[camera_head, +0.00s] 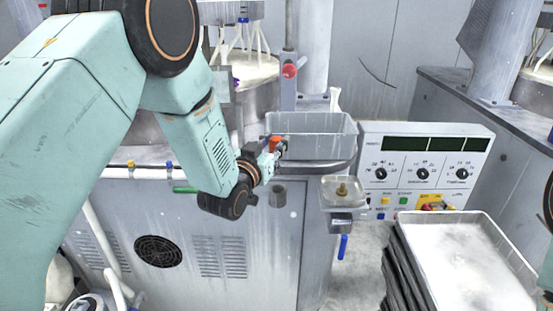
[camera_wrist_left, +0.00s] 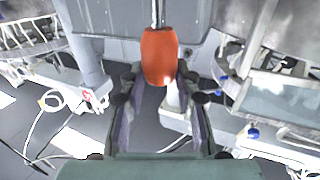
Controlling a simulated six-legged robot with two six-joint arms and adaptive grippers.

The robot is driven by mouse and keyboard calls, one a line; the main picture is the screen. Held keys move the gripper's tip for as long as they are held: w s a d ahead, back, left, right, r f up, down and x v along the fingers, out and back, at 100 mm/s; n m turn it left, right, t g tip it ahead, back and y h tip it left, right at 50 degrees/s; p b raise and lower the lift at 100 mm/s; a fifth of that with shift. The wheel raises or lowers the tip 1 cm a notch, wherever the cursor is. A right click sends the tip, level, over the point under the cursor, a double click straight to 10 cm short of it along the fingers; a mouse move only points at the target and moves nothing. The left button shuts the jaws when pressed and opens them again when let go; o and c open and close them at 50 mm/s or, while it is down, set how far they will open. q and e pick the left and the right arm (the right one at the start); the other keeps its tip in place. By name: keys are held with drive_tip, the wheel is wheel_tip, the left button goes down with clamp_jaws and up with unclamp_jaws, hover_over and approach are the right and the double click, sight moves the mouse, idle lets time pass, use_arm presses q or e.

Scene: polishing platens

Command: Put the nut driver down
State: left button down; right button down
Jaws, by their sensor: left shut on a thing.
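The nut driver has an orange handle (camera_head: 274,143), seen small at the end of my left arm in the head view. In the left wrist view the orange handle of the nut driver (camera_wrist_left: 159,55) stands between the fingertips, with a thin metal shaft rising from its top. My left gripper (camera_head: 280,150) is shut on it; its two fingers also show in the left wrist view (camera_wrist_left: 160,80). The gripper is in front of a clear bin, above a small grey cup (camera_head: 278,195) on the machine's front. My right gripper is out of view.
The clear bin (camera_head: 340,124) sits on the machine's ledge. A small tray with a brass piece (camera_head: 342,189) is right of the cup. A control panel (camera_head: 425,160) and a white tray (camera_head: 460,262) on a dark stack lie farther right.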

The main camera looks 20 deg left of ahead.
use_arm(q)
drive_tip(key=f, duration=0.3)
drive_tip(key=shift+d+f, duration=0.15)
drive_tip(key=shift+d, duration=0.1)
drive_tip(key=shift+a+f+b, duration=0.1)
drive_tip(key=shift+f+b, duration=0.4)
drive_tip(key=shift+f, duration=0.15)
drive_tip(key=c, duration=1)
unclamp_jaws()
